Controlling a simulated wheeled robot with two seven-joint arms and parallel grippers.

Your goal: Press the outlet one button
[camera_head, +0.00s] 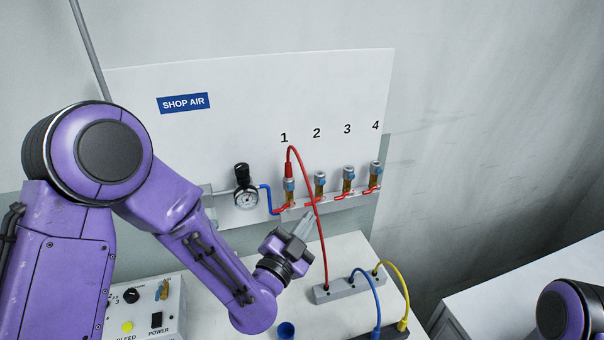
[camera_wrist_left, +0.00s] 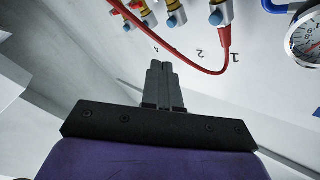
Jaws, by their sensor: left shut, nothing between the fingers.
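Outlet one (camera_head: 289,186) is the leftmost of several brass couplers with blue and silver collars on the white panel, below the label 1. A red hose (camera_head: 291,165) is plugged into its top. My left gripper (camera_head: 306,218) is shut and empty, in front of the panel, below and right of outlet one in the picture. Its fingers (camera_wrist_left: 159,66) point at the panel in the wrist view. My right gripper is out of view.
A pressure gauge (camera_head: 246,198) sits left of outlet one, joined by a blue hose (camera_head: 267,197). The red hose runs down to a grey manifold (camera_head: 349,286) on the white bench, beside blue and yellow hoses. A control box (camera_head: 170,315) stands at lower left.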

